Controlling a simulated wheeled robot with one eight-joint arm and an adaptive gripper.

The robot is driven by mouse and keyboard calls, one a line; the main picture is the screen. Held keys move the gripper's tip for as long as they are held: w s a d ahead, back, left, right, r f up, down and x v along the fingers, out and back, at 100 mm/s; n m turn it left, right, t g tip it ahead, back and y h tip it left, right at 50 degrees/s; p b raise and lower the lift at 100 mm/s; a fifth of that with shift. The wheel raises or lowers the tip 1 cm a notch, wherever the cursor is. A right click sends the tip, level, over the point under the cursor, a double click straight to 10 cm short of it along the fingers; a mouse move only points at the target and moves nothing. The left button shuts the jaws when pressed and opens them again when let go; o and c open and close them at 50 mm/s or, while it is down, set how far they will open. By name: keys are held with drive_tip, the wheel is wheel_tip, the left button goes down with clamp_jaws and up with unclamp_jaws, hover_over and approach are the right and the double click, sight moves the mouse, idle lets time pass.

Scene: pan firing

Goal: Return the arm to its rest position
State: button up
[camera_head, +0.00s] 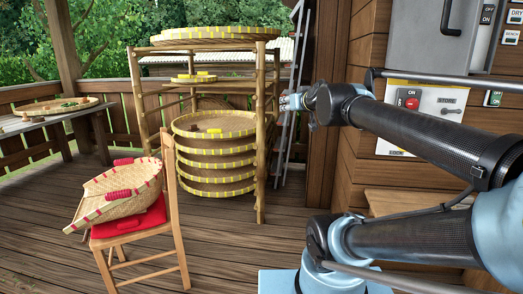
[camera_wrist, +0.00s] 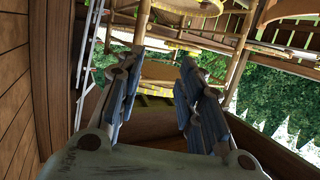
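My gripper (camera_head: 291,102) shows in the head view at the end of my raised arm, in the air in front of the right side of the bamboo rack (camera_head: 261,140). In the wrist view my gripper (camera_wrist: 158,72) has its two fingers apart with nothing between them. Behind the gap are parts of the rack and the railing. My dark arm links reach in from the right of the head view.
A chair (camera_head: 181,220) with a red cushion and a woven scoop basket (camera_head: 130,184) stands front left. Round trays (camera_head: 215,160) fill the rack. A ladder (camera_head: 290,125) leans behind. A control panel (camera_head: 425,118) is on the right wall. A side table (camera_head: 45,119) stands far left.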

drive_tip(key=s+d+f+g+h, duration=0.1)
drive_tip(key=s+f+g, duration=0.25)
drive_tip(key=f, duration=0.65)
drive_tip(key=s+d+f+g, duration=0.1)
drive_tip(key=s+f+g, duration=0.3)
drive_tip(key=f, duration=0.5)
drive_tip(key=s+d+f+m+g+h, duration=0.1)
drive_tip(key=s+d+f+g, duration=0.1)
drive_tip(key=s+f, duration=0.4)
drive_tip(key=s+d+f+m+g+h, duration=0.1)
drive_tip(key=s+d+f+g+h, duration=0.1)
drive_tip(key=s+f, duration=0.4)
drive_tip(key=s+d+g, duration=0.1)
drive_tip(key=s+d, duration=0.1)
drive_tip(key=shift+s+d+f+m, duration=0.25)
drive_tip(key=shift+s+m, duration=0.05)
drive_tip(key=shift+m, duration=0.1)
drive_tip(key=shift+w+f, duration=0.2)
drive_tip(key=shift+w, duration=0.3)
